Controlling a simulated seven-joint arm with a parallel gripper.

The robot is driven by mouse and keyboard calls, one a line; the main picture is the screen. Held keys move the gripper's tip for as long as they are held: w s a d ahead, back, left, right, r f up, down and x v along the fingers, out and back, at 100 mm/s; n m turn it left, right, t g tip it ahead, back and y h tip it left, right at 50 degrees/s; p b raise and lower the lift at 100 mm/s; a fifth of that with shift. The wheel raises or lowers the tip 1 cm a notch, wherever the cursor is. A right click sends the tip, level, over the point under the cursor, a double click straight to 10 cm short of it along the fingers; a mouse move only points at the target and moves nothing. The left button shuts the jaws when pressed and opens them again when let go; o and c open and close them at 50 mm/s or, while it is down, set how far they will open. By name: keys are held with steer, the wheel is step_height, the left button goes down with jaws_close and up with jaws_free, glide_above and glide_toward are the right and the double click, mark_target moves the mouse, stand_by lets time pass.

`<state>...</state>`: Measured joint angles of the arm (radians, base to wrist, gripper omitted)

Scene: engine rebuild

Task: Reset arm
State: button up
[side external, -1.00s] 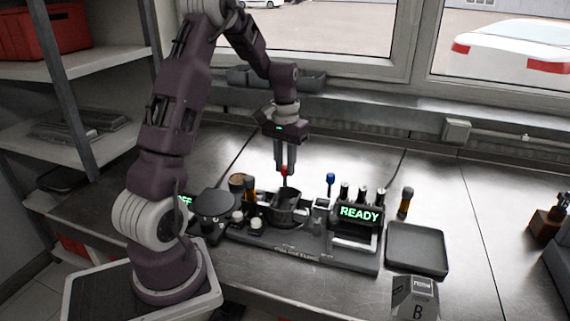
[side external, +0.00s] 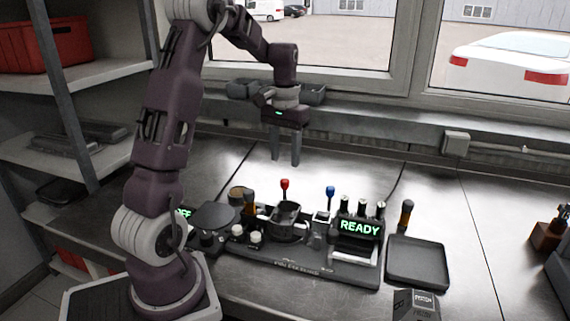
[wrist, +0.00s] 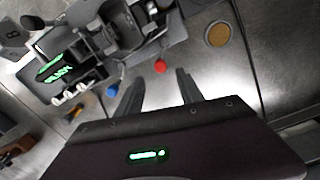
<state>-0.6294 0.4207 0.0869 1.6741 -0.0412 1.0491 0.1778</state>
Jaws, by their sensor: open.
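My gripper (side external: 286,160) is open and empty, raised above the bench behind the work station. Its two fingers also show in the wrist view (wrist: 160,92), apart with bare bench between them. A red-topped tool (side external: 285,184) stands upright at the dark cup-like holder (side external: 287,222), below my fingers and apart from them. The red top also shows in the wrist view (wrist: 160,66), just beyond the fingertips. A blue-topped tool (side external: 330,191) stands to its right. The station base (side external: 300,262) carries a display reading READY (side external: 360,227).
A black tray (side external: 418,262) lies right of the station, with an orange-and-black handled tool (side external: 406,213) behind it. A box (side external: 415,305) stands at the front edge. The bench at the back right is clear.

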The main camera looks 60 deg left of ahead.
steer(key=s+d+r+m+t, duration=0.1)
steer(key=s+d+r+m, duration=0.2)
steer(key=d, duration=0.5)
steer(key=s+d+r+t, duration=0.1)
steer(key=s+d+r, duration=0.1)
steer(key=d+r, duration=0.45)
steer(key=s+d+f+m+t, duration=0.1)
steer(key=s+d+m+t, duration=0.2)
steer(key=s+d, duration=0.8)
steer(key=shift+s+d+f+t, duration=0.15)
steer(key=shift+s+f+t, duration=0.2)
steer(key=shift+s, duration=0.8)
